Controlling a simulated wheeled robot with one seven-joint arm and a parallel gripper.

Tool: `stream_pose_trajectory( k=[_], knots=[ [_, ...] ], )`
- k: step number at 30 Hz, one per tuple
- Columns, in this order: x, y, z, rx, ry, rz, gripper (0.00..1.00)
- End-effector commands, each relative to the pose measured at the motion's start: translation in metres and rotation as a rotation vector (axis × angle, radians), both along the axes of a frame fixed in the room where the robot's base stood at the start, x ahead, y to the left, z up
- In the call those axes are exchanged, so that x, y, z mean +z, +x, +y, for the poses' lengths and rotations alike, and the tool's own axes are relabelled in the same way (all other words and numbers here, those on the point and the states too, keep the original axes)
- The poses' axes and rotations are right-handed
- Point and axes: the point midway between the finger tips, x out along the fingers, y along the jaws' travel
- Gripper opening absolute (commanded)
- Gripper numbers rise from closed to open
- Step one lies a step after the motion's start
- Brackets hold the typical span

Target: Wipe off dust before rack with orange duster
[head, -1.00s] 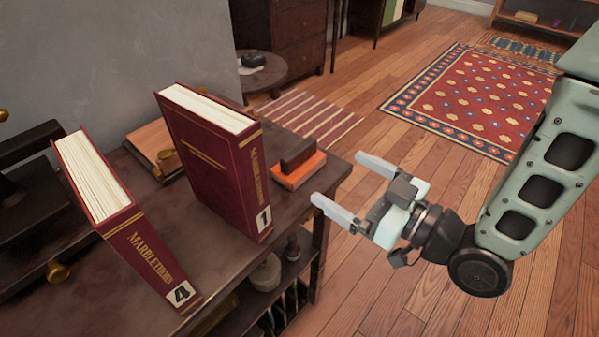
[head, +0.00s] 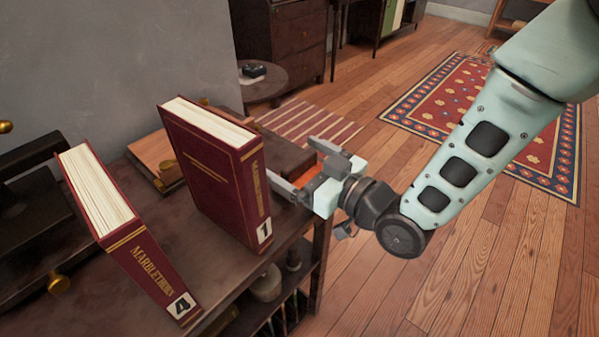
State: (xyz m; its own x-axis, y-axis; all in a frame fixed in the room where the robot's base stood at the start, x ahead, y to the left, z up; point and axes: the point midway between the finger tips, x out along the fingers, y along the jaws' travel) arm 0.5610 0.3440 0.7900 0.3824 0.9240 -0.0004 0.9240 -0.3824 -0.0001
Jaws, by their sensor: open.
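The orange duster has a dark wooden block (head: 285,152) on an orange base (head: 314,174). It sits on the dark wooden tabletop near its right end, behind book 1, and is now partly hidden by my gripper (head: 291,160). My gripper is open, with its fingers pointing left, one on the near side of the duster and one toward its far side. I cannot tell whether they touch it. A dark wooden stand with brass knobs (head: 30,165) is at the left; whether it is the rack is unclear. I cannot make out dust.
A red book marked 1 (head: 215,170) stands upright just left of my gripper. A red book marked 4 (head: 125,235) leans at the left. A wooden box (head: 155,155) lies behind them. Shelves hold small items below the top. Open floor (head: 420,290) lies to the right.

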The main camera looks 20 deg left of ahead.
Motion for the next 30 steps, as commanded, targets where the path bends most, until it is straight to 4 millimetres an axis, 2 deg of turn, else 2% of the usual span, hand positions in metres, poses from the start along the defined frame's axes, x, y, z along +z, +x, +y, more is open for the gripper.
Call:
stream_pose_trajectory(
  k=[3, 8, 10, 11, 16, 19, 30],
  knots=[
    [0.0, 0.0, 0.0, 0.0, 0.0, 0.0, 0.97],
    [0.0, 0.0, 0.0, 0.0, 0.0, 0.0, 0.54],
    [0.0, 0.0, 0.0, 0.0, 0.001, 0.0, 0.54],
    [0.0, 0.0, 0.0, 0.0, 0.001, 0.0, 0.5],
    [0.001, 0.0, 0.0, 0.001, 0.001, 0.0, 0.5],
    [0.009, 0.0, 0.0, 0.0, 0.003, -0.002, 0.5],
    [0.078, 0.0, 0.0, 0.001, 0.004, -0.004, 0.5]
  ],
)
